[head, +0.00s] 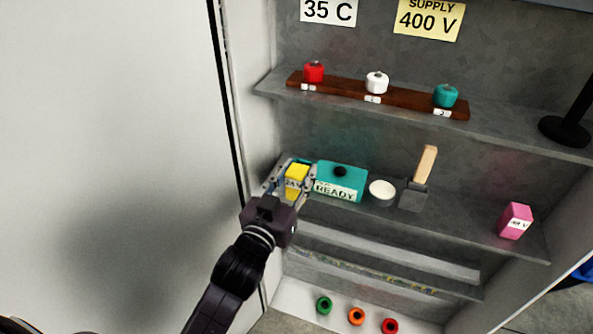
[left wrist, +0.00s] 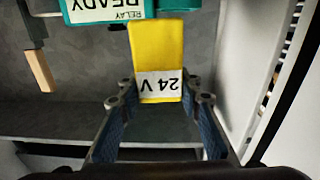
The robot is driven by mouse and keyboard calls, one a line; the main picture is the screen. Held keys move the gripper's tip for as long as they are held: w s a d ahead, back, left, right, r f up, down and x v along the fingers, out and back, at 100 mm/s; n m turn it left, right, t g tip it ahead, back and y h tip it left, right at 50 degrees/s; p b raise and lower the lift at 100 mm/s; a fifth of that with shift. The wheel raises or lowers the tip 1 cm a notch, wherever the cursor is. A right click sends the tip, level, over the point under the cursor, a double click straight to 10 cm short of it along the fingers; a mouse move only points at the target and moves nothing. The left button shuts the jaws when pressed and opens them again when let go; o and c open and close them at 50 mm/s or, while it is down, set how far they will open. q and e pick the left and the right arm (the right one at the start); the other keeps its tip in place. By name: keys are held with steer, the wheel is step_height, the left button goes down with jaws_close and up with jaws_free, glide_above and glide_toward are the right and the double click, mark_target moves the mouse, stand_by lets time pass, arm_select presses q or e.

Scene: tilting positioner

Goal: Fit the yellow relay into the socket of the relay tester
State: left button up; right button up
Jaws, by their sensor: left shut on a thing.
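The yellow relay (head: 297,172), with a white "24 V" label, is held in my left gripper (head: 289,181) at the left end of the middle shelf. In the left wrist view the relay (left wrist: 157,45) stands out from between the two fingers of the gripper (left wrist: 158,100). The teal relay tester (head: 338,185), with a black knob and a "READY" label, is right beside the relay. In the left wrist view the tester (left wrist: 75,8) lies beyond the relay. Its socket is hidden by the relay and gripper; I cannot tell whether they touch. My right gripper is out of view.
A white round dish (head: 382,190), a wooden-handled scraper (head: 424,170) and a pink box (head: 514,221) stand farther right on the middle shelf. Red, white and teal pieces sit on a wooden rack (head: 420,98) above. The cabinet's side wall or door (head: 238,110) is close left of my gripper.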

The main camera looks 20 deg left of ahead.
arm_select(q)
steer(key=w+a+r, duration=0.2)
steer(key=w+r, duration=0.4)
steer(key=w, duration=0.5)
steer(key=shift+y, duration=0.3)
step_height(320, 180, down, 9)
steer(key=shift+w+a+r, duration=0.1)
steer(key=shift+a+r, duration=0.05)
steer(key=shift+f, duration=0.55)
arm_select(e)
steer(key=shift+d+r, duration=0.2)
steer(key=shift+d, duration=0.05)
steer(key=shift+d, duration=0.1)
arm_select(q)
steer(key=shift+f, duration=0.2)
steer(key=o, duration=1.2)
steer(key=shift+o, duration=0.2)
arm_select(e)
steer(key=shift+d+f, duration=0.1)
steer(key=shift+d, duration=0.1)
